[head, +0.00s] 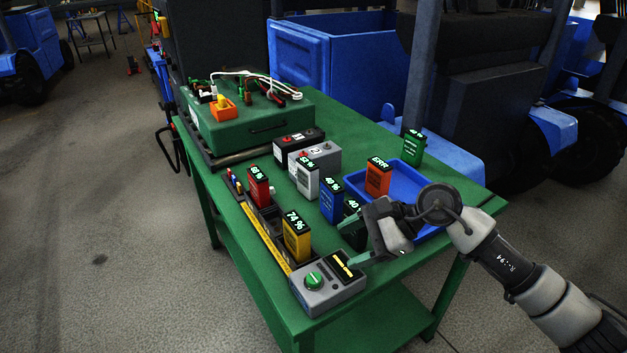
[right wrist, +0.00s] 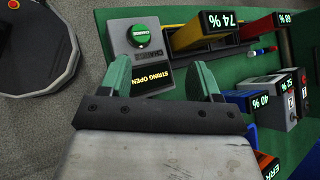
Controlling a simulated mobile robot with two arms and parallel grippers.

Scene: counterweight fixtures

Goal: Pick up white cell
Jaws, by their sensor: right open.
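The white cell (head: 307,182) stands upright on the green table in the head view, with a lit percentage display on top. It is between the red and blue cells, close to a grey box. In the right wrist view the white cell (right wrist: 281,98) is at the right, its display reading about 52 %. My right gripper (head: 355,242) is open and empty, to the right of and nearer than the white cell, close to the grey tester box. Its two green fingers also show apart in the right wrist view (right wrist: 161,82). My left gripper is not in view.
A blue cell (head: 331,200) stands between the white cell and my right gripper. A dark cell is partly hidden by the gripper. The yellow cell (head: 296,238), red cell (head: 258,188) and tester (head: 327,289) are nearby.

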